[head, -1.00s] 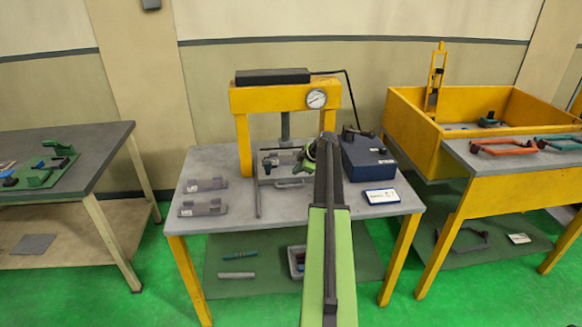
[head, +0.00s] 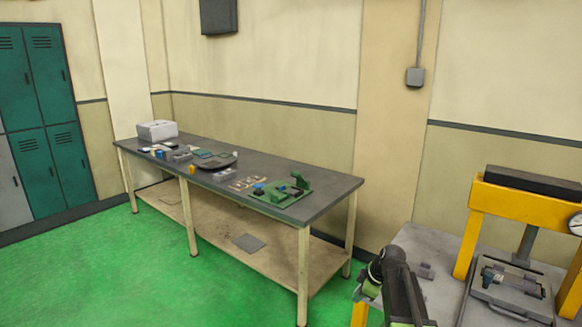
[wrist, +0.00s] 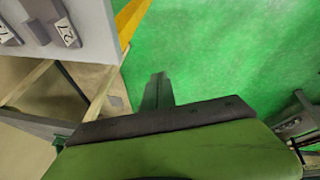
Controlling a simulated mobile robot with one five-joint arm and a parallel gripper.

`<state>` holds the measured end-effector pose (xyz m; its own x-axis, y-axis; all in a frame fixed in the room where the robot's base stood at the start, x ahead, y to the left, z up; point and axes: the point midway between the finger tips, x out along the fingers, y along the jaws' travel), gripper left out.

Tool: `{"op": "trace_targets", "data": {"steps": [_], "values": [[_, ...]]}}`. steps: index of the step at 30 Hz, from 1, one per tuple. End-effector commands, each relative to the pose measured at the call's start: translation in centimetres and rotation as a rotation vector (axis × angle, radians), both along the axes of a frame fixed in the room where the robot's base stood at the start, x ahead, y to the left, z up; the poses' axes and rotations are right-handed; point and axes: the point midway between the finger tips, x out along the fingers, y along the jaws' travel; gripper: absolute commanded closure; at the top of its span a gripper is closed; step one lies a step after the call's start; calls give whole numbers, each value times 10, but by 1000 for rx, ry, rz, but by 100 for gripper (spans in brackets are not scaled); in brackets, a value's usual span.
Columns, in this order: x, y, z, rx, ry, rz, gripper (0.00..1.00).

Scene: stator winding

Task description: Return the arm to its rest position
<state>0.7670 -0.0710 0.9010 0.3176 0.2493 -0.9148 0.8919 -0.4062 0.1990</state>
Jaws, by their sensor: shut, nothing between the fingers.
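My arm (head: 402,290) shows at the lower right of the head view, a dark link with a green part, in front of the press table. My gripper (wrist: 157,92) shows in the wrist view as dark grey fingers close together. It is shut and empty, over the green floor, with the green wrist body below it. In the head view the fingertips cannot be made out.
A grey press table (head: 432,255) with a yellow press frame (head: 467,228) is at the right. A long workbench (head: 330,197) with small parts and a green fixture (head: 282,193) stands left of it. Green lockers (head: 45,70) are far left. Green floor (head: 130,280) is open.

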Motion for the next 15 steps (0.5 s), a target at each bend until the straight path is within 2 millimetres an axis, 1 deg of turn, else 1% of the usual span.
{"op": "trace_targets", "data": {"steps": [1,2,3,5,6,8,9,10,12,15], "values": [[-30,39,-4,-2,51,-24,100],[-45,57,-6,-4,86,-56,100],[-68,77,-9,-11,136,-112,100],[-105,99,-14,-25,213,-233,100],[-126,104,-16,-37,259,-332,100],[-152,99,-18,-50,314,-501,100],[-167,91,-19,-56,346,-620,100],[-176,86,-20,-61,364,-705,100],[-189,78,-20,-65,398,-879,100],[-193,73,-20,-58,427,-1060,100]]}}
